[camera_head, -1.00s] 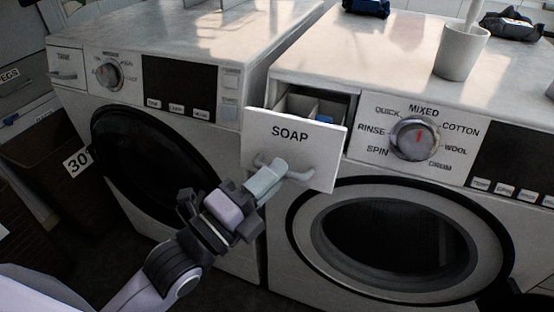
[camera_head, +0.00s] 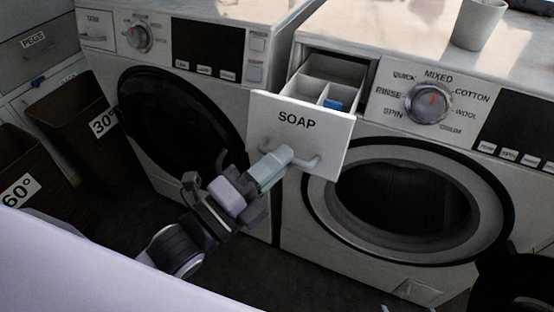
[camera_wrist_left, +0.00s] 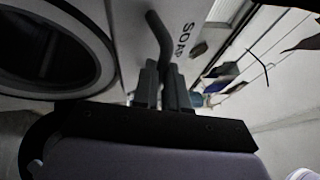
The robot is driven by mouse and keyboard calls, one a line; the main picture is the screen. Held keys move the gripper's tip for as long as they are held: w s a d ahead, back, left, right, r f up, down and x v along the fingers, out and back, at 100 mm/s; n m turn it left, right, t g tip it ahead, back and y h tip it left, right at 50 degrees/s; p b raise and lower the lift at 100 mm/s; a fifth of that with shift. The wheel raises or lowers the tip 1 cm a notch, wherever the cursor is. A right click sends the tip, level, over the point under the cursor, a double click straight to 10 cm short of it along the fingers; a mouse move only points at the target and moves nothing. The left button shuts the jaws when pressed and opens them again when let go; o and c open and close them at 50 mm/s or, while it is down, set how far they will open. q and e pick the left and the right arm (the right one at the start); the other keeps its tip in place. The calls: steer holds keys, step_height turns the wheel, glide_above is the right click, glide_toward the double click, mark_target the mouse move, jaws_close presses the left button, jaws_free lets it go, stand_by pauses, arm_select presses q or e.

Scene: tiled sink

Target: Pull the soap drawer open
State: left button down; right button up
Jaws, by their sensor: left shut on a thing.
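The soap drawer (camera_head: 298,133) has a white front marked SOAP and stands pulled out of the right-hand washing machine. Its inner compartments show behind the front, with a small blue piece (camera_head: 333,104) in one. My left gripper (camera_head: 277,163) is shut on the drawer's bar handle (camera_head: 307,163). In the left wrist view the left gripper's fingers (camera_wrist_left: 163,85) close around the dark handle (camera_wrist_left: 157,40), beside the SOAP lettering. The fingers hide part of the handle. My right gripper is not seen.
The right machine's round door (camera_head: 405,200) lies below and right of the drawer, its dial (camera_head: 429,103) to the right. The left machine's dark door (camera_head: 180,120) is at left. A white cup (camera_head: 478,24) stands on top. Brown bins (camera_head: 85,125) stand at far left.

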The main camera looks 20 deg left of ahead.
arm_select(q)
steer(key=c, duration=1.2)
jaws_free()
steer(key=shift+o, duration=0.2)
steer(key=shift+s, duration=0.1)
steer(key=v, duration=0.7)
steer(key=shift+b, duration=0.45)
steer(key=s+a+f+n+g+y+p, duration=0.1)
steer(key=a+f+n+g+y+p, duration=0.1)
steer(key=f+n, duration=0.3)
steer(key=s+a+f+n+g+y+p, duration=0.1)
steer(key=f+n+p, duration=0.4)
steer(key=n, duration=0.5)
steer(key=s+a+f+n+g+y+p, duration=0.1)
steer(key=a+f+n+g+y+p, duration=0.1)
steer(key=f+n+g+y+p, duration=0.2)
step_height(320, 180, down, 3)
steer(key=n, duration=0.3)
steer(key=shift+a+n+y, duration=0.3)
steer(key=shift+a, duration=0.1)
